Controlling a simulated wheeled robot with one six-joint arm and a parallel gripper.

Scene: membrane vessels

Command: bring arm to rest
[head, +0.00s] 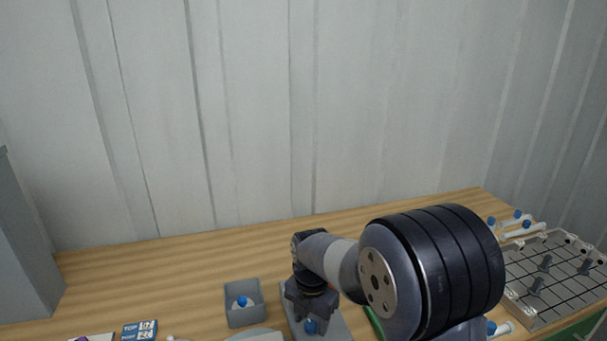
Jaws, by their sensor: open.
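My arm reaches in from the lower right and bends down toward the table. My gripper (311,314) hangs at the bottom centre, pointing down over a grey plate (337,322). A small blue thing shows at its fingertips, but the view does not show whether it touches the fingers or lies below them. The jaws are open. The lower edge of the picture and the arm hide part of the plate and the table.
A grey bin (229,318) with a blue-capped piece stands left of my gripper. A grid rack (550,275) and white blue-capped vessels (523,231) are at the right. Blue cards (140,330) lie lower left. The wooden table (180,262) is clear toward the corrugated wall.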

